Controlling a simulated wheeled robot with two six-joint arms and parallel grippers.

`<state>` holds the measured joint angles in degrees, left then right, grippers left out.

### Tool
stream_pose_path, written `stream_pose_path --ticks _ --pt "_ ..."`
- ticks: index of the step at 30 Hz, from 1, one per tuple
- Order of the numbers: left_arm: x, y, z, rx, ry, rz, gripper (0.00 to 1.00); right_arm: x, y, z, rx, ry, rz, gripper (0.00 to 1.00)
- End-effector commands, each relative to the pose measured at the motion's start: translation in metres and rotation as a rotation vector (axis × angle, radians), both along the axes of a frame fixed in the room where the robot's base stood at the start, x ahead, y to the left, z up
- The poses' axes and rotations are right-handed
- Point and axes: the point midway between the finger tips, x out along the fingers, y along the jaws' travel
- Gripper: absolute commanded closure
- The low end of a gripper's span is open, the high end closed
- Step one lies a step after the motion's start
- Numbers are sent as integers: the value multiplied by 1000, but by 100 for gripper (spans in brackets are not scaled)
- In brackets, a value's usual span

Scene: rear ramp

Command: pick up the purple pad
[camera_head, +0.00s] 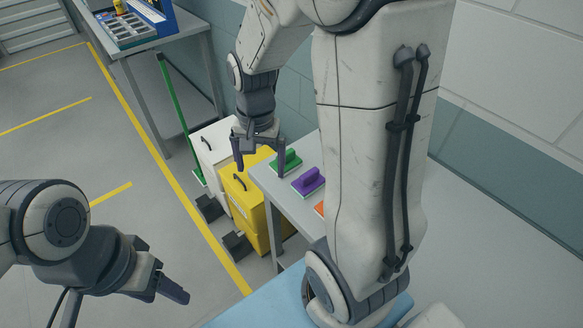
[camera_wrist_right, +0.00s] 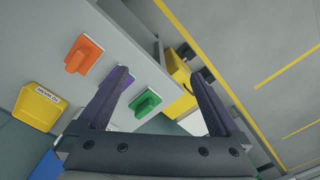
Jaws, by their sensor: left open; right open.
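The purple pad (camera_head: 308,183), a block with a raised handle, lies on a grey table (camera_head: 262,178) between a green pad (camera_head: 287,160) and an orange pad (camera_head: 319,208). My right gripper (camera_head: 259,156) is open and empty, left of the pads in the head view. In the right wrist view, the open right gripper (camera_wrist_right: 161,78) has a sliver of the purple pad (camera_wrist_right: 129,80) beside its left finger, which hides most of it. My left gripper (camera_head: 172,284) is open at the lower left, over the floor and far from the pads.
In the right wrist view, the orange pad (camera_wrist_right: 84,55), green pad (camera_wrist_right: 146,103) and a labelled yellow tray (camera_wrist_right: 38,106) show. Yellow (camera_head: 246,205) and white (camera_head: 213,150) pedal bins stand left of the table. My right arm hides part of the table. Floor at left is clear.

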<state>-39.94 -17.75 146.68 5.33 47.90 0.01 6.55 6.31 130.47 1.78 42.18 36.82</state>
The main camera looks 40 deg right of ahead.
Motion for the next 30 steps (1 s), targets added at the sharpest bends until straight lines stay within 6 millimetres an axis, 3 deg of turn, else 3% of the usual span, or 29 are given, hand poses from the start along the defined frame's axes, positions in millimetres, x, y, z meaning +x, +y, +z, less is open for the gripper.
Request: stream_pose_path --ticks 1,3,6,9,14,19,30 --pt "0 0 -5 0 0 0 43 6 -34 -13 -2 11 -162 0" --pt "0 0 -7 0 0 0 43 10 -69 -25 -5 17 -344 0" --pt "0 0 -9 0 0 -1 43 9 -109 -37 -8 23 -540 0" --pt "0 0 -10 0 0 -1 43 6 -134 -45 -10 25 -660 0" --pt "0 0 -9 0 0 -1 43 3 -145 -61 -10 31 -723 0" --pt "0 0 -7 0 0 0 43 4 -144 -88 -10 31 -720 0" --pt "0 0 4 0 0 0 43 2 -142 -123 -10 34 -717 0"
